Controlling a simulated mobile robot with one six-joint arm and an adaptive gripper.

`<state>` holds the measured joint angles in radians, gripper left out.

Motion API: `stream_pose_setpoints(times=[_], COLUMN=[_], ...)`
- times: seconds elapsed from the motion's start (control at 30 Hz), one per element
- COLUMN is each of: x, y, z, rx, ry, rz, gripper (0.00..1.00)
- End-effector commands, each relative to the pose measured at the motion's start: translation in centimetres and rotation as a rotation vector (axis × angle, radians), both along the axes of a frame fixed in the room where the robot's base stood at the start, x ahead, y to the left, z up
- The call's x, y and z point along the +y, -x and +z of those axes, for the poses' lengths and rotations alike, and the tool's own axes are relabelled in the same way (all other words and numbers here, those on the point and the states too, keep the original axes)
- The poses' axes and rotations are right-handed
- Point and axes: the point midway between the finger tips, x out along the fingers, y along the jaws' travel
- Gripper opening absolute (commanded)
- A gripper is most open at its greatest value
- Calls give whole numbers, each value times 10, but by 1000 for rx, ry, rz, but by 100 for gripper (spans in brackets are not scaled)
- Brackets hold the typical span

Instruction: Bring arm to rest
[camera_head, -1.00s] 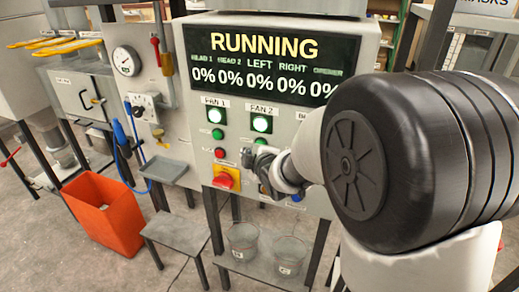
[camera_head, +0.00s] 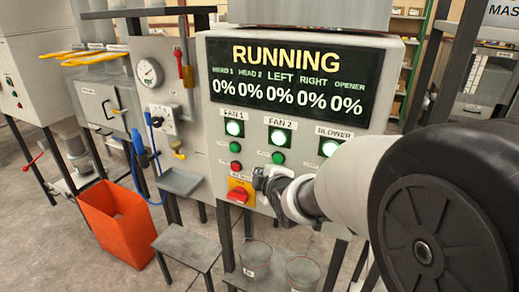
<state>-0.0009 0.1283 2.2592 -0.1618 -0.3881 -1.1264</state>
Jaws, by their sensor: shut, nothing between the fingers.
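My gripper (camera_head: 264,181) is shut and empty, small and partly seen end-on in front of the lower part of a grey control panel (camera_head: 220,150). It appears just right of a red rotary switch on a yellow plate (camera_head: 240,190) and overlaps the panel below the FAN 2 buttons. I cannot tell whether it touches the panel. My arm comes in from the right edge, its large dark joint close to the camera. The panel's screen (camera_head: 290,80) reads RUNNING, with 0% under HEAD 1, HEAD 2, LEFT, RIGHT and OPENER. Lamps at FAN 1, FAN 2 and BLOWER glow.
An orange bin (camera_head: 118,222) stands on the floor at left. A small grey stool (camera_head: 186,248) stands in front of the panel, with glass containers (camera_head: 256,258) right of it. A blue hose (camera_head: 140,160) hangs left of the panel. Floor at lower left is clear.

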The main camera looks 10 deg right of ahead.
Motion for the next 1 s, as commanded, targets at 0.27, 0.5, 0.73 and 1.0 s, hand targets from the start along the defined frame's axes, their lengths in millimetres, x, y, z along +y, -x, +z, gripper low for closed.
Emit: stream_pose_setpoints(times=[0.27, 0.5, 0.73, 1.0], x=[-13, -23, -19, -16], y=[63, 203, 314, 348], z=[16, 13, -3, -10], rx=[153, 429, 608, 665], ry=[-208, -586, -816, -874], rz=[-172, -555, -870, -978], gripper=[0, 0, 0, 0])
